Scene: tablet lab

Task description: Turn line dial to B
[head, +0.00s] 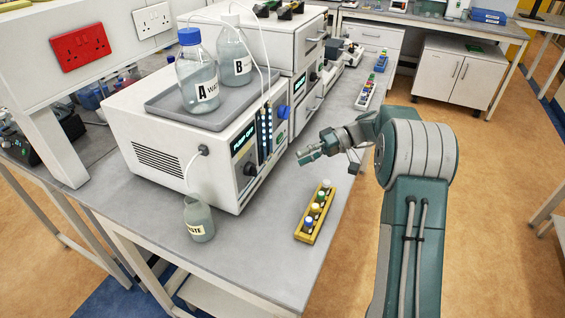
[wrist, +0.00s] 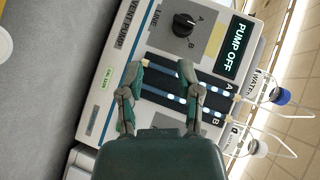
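The line dial (wrist: 184,24) is a black round knob on the pump's white front panel, beside the word LINE and between the letters A and B. Its pale mark seems to lie on the A side, but it is small. In the head view the dial (head: 250,168) is on the lower front of the pump box (head: 165,160). The display (wrist: 237,47) reads PUMP OFF. My gripper (wrist: 162,72) is open and empty in front of the panel, apart from the dial, over the lit tube strips. In the head view my gripper (head: 308,157) is right of the pump.
Bottle A (head: 198,75) and bottle B (head: 236,62) stand in a grey tray (head: 165,104) on the pump. A waste bottle (head: 198,218) and a yellow vial rack (head: 301,233) stand on the bench (head: 250,262). Bare bench lies between the pump and the rack.

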